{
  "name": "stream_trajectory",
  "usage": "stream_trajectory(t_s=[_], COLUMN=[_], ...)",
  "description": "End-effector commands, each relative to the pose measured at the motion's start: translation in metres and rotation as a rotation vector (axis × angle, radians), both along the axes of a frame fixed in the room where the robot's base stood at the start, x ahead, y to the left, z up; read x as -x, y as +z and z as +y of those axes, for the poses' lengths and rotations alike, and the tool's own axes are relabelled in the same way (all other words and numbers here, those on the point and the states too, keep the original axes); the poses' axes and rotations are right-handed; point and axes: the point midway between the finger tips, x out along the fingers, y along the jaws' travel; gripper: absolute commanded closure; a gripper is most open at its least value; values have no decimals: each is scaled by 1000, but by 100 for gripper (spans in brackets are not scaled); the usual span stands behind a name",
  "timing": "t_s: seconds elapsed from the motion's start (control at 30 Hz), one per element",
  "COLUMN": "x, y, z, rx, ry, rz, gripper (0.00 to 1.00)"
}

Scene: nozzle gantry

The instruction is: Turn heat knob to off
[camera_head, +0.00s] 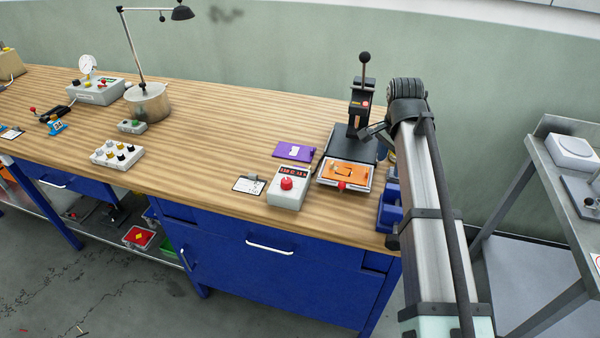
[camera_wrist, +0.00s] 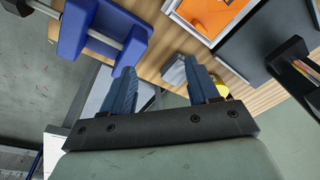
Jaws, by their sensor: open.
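The heat knob (camera_head: 287,183) is a red round knob on the sloped face of a light grey control box (camera_head: 287,200). A dark display with red digits (camera_head: 293,171) sits just above it. The box stands near the front edge of the wooden bench. My gripper (camera_wrist: 164,80) shows two blue-grey fingers spread apart, with nothing held between them. In the head view my gripper is mostly hidden by my arm, to the right of the knob and beside the press. The knob and its box do not show in the wrist view.
A black press (camera_head: 360,100) with an orange plate (camera_head: 346,174) stands right of the control box. A blue holder (camera_head: 390,207) is at the bench's right end and shows in the wrist view (camera_wrist: 100,28). A purple card (camera_head: 294,151) and clipboard (camera_head: 249,185) lie nearby.

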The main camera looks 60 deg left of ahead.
Motion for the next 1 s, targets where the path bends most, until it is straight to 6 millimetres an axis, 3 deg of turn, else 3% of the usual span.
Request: stream_trajectory(t_s=[0.03,0.3,0.6,0.7,1.0], x=[20,127,219,233,240], y=[4,34,68,83,79], z=[14,88,138,147,127], rx=[-4,-33,-34,1,100], ry=[32,197,340,396,522], rz=[-2,-14,11,40,104], gripper=[40,40,40,40,40])
